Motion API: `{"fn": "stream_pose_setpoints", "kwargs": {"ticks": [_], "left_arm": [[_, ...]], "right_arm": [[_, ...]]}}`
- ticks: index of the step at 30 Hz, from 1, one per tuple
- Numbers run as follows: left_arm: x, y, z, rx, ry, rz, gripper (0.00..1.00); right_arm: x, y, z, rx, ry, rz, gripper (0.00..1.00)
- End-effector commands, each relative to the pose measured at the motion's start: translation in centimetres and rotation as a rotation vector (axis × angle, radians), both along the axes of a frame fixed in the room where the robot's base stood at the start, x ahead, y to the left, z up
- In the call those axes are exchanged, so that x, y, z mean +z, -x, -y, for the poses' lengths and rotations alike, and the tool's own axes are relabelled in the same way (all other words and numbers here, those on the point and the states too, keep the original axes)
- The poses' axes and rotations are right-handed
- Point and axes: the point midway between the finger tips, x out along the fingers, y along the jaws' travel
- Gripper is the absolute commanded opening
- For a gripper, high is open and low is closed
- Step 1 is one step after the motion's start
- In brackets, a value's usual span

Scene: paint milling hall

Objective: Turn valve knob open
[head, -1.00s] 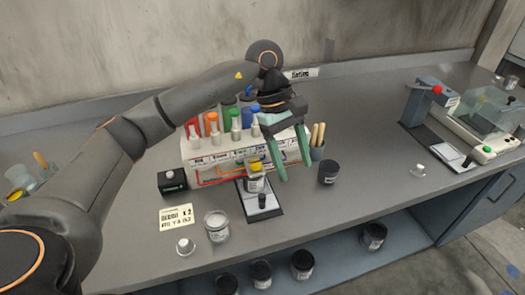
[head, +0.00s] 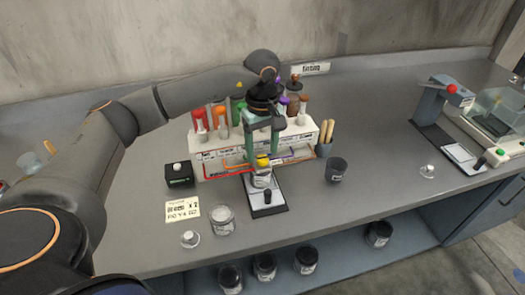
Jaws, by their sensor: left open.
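A tinting rack (head: 215,165) with several coloured canisters stands on the grey bench, with coloured lines along its white front. A small yellow knob (head: 263,161) shows low at the middle of the rack's front, just above a small labelled jar (head: 261,179). I cannot tell whether this is the valve knob or how far it is turned. My left gripper (head: 262,152) points down in front of the rack, its green fingers open to either side just above the yellow knob. It hides part of the rack and some canisters. I cannot tell whether a finger touches the knob.
The jar stands on a dark-edged plate (head: 268,207). A glass jar (head: 222,219), label card (head: 183,210) and black box (head: 179,176) are to the left. A dark cup (head: 335,170) and a stick holder (head: 324,148) are right. The bench right of the cup is mostly clear.

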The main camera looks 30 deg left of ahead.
Motion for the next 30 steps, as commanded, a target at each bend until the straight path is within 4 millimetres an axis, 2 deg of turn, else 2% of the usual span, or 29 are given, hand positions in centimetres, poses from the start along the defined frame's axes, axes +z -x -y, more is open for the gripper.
{"fn": "stream_pose_setpoints", "kwargs": {"ticks": [5,14,30], "left_arm": [[-1.4,0.0,0.0,0.0,0.0,-0.001,0.67],[-1.7,0.0,0.0,-0.001,0.001,0.0,0.67],[-1.6,0.0,0.1,-0.001,0.001,0.0,0.07]], "right_arm": [[0.2,0.0,0.0,0.0,0.0,-0.001,0.5],[0.2,0.1,0.0,0.0,0.0,-0.001,0.5],[0.2,0.1,0.0,0.0,0.0,-0.002,0.5]]}}
